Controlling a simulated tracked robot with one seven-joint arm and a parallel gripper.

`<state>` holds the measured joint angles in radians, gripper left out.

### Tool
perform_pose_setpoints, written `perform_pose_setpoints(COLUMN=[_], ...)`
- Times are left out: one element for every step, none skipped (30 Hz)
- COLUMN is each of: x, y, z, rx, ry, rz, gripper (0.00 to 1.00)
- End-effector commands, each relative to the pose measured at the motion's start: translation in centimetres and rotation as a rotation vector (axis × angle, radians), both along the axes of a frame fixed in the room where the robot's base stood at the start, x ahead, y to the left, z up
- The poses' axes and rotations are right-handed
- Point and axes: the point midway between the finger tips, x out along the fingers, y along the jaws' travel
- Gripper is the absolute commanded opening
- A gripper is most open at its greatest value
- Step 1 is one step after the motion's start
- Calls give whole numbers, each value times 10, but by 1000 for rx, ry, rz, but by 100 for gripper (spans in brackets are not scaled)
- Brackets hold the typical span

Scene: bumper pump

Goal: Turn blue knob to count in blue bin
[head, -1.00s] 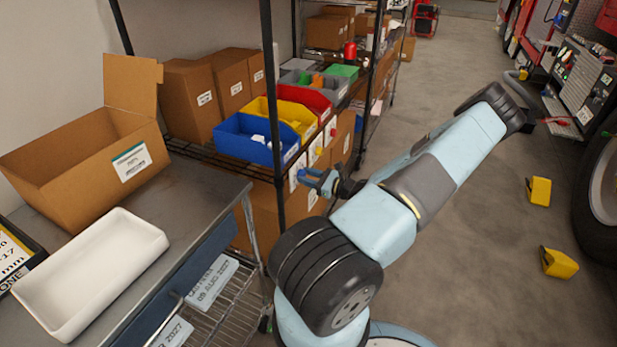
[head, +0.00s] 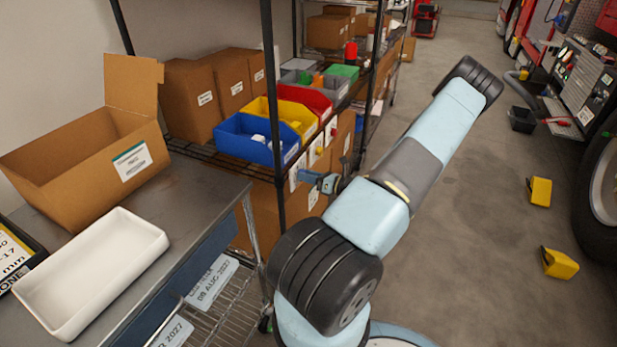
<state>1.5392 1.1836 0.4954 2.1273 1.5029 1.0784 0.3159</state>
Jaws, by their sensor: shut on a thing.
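The blue bin (head: 235,145) sits on the wire shelf at the front of the bin row, with a few small white items (head: 259,140) in it. A white card (head: 297,168) hangs on the shelf edge below and to the right of it. My gripper (head: 308,177) is at this card, beside the black shelf post, and is shut on the blue knob. The knob is mostly hidden by the fingers, so its turned position cannot be read.
Yellow (head: 292,113) and red (head: 314,98) bins stand behind the blue bin, with cards and small knobs on the shelf edge. The black shelf post (head: 276,120) stands close left of my gripper. A steel bench with a white tray (head: 95,270) is at left.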

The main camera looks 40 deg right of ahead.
Motion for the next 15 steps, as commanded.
perform_pose_setpoints(x=[1, 1, 1, 1, 1, 1, 1, 1, 1, 1, 1, 1, 1, 1, 1], y=[-1, -1, -2, -2, -2, -2, -2, -2, -3, -3, -3, -3, -3, -4, -4], z=[1, 1, 1, 1, 1, 1, 0, 1, 1, 1, 1, 1, 1, 1, 1], rx=[36, 61, 98, 124, 150, 186, 211, 237, 273, 299, 324, 359, 384, 409, 440], ry=[16, 27, 42, 52, 63, 78, 89, 99, 113, 124, 135, 149, 159, 170, 183], rz=[0, 0, -1, -1, -1, -2, -2, -2, -3, -3, -3, -3, -3, -3, -4], gripper=[8, 8, 8, 8, 8, 8, 8, 8, 8, 8, 8, 8, 8, 8, 8])
